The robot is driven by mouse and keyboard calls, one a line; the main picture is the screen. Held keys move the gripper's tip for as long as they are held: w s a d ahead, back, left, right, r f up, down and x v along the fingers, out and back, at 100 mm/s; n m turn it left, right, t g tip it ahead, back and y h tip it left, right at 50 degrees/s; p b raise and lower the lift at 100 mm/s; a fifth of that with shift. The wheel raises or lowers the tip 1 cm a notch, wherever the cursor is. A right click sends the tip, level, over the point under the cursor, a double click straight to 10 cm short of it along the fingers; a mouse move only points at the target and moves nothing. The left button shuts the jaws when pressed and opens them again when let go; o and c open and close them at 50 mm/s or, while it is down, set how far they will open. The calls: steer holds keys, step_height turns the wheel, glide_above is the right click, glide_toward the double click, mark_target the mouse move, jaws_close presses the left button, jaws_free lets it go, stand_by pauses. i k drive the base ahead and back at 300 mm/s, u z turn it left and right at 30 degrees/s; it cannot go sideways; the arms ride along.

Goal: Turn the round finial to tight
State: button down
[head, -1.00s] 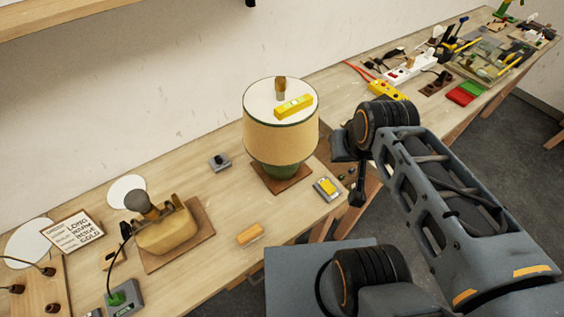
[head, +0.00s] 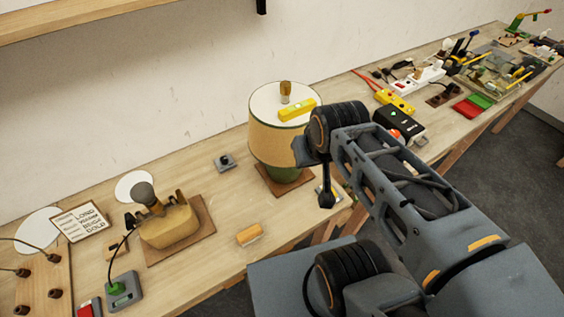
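The round finial (head: 285,92) is a small brown-gold knob standing upright at the top centre of the lamp shade. The lamp (head: 277,135) has a beige drum shade with a white top and dark green trim, above a green base on a brown board. A yellow spirit level (head: 297,110) lies on the shade's top, beside the finial.
A black box (head: 399,122), a white power strip (head: 418,80) and a red-green tray (head: 473,106) lie to the right.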

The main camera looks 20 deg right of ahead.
mark_target(284, 86)
steer(key=u, duration=2.15)
steer(key=k, duration=0.7)
steer(key=z, duration=1.6)
steer(key=i, duration=0.5)
